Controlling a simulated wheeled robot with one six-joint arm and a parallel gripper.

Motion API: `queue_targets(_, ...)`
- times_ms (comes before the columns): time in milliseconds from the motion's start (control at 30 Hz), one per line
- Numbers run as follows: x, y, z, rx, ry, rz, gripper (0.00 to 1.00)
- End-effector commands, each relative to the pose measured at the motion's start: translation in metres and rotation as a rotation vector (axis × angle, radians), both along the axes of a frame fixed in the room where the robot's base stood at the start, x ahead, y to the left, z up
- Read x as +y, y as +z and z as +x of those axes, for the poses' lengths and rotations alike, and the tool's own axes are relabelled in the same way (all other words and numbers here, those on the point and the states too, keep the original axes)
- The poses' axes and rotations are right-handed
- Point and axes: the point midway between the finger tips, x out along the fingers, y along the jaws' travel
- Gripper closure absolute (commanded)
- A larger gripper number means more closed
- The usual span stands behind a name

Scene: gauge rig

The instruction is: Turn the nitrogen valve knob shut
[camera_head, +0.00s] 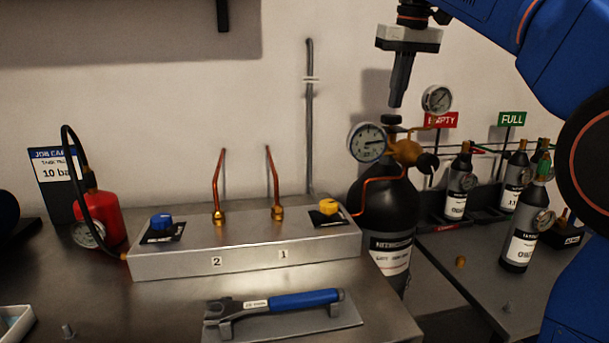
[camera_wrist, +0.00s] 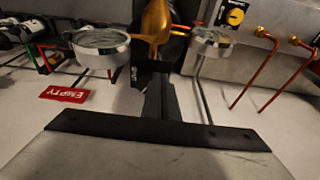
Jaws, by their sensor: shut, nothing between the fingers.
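The nitrogen cylinder (camera_head: 385,212) is large and black with a white label, standing behind the bench. Its valve knob (camera_head: 391,120) is a small dark cap on top, above the brass regulator (camera_head: 405,152). My gripper (camera_head: 397,103) is shut and empty, pointing down with its fingertips just above the knob; a small gap seems to show between them. In the wrist view the shut fingers (camera_wrist: 158,80) reach toward the brass regulator (camera_wrist: 155,25), and I cannot clearly make out the knob behind them.
Two round gauges (camera_head: 367,142) (camera_head: 438,98) flank the knob closely. A metal manifold box (camera_head: 245,255) with blue and yellow knobs stands left, with a blue-handled wrench (camera_head: 290,301) in front. Small cylinders (camera_head: 519,240) and EMPTY and FULL signs (camera_head: 511,118) stand right.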

Motion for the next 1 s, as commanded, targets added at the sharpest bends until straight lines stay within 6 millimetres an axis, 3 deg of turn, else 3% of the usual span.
queue_targets(233,0.0,0.021,0.001,-0.001,0.0,0.0,1.0)
queue_targets(667,-0.002,0.025,0.001,0.001,-0.001,0.0,1.0)
queue_targets(1000,-0.035,0.032,0.013,0.001,-0.002,-0.001,1.0)
